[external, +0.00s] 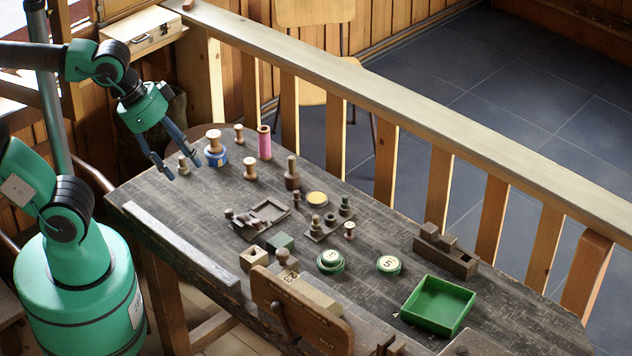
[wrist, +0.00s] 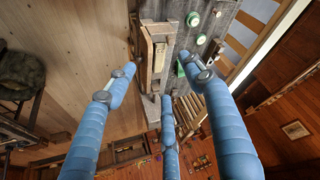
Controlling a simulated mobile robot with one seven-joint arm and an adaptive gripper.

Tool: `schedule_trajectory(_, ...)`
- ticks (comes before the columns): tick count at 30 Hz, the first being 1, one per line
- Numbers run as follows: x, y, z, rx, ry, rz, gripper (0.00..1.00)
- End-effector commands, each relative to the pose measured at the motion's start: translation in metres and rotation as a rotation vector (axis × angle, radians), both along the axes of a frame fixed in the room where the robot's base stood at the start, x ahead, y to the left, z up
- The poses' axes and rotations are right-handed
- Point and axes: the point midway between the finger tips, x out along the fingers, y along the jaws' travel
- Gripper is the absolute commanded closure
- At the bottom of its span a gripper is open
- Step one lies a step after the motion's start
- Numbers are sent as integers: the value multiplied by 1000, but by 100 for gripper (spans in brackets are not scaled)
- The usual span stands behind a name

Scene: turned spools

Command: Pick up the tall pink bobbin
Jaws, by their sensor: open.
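The tall pink bobbin (external: 264,142) stands upright near the far left end of the dark worktable (external: 330,192), close to the railing. My gripper (external: 184,172) is at the table's left end, to the left of the bobbin and apart from it. Its blue fingers point down and are spread open with nothing between them. In the wrist view my gripper (wrist: 160,78) shows several blue fingers apart. I cannot make out the pink bobbin in that view.
A wooden spool (external: 214,141) on a blue tin (external: 215,158) and another spool (external: 250,168) stand between my gripper and the bobbin. A small spool (external: 183,164) is by my fingers. A dark turned piece (external: 291,174) stands right of the bobbin. The railing (external: 375,95) runs behind.

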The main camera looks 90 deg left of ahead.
Motion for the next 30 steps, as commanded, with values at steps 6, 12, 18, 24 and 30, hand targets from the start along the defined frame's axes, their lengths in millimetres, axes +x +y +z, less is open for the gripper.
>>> schedule_trajectory(6,30,19,12,14,32,25,47)
schedule_trajectory(12,69,49,23,28,69,55,47)
schedule_trajectory(18,107,85,28,41,109,82,47)
schedule_trajectory(24,143,127,26,47,149,111,47)
schedule_trajectory(30,175,175,18,50,189,137,47)
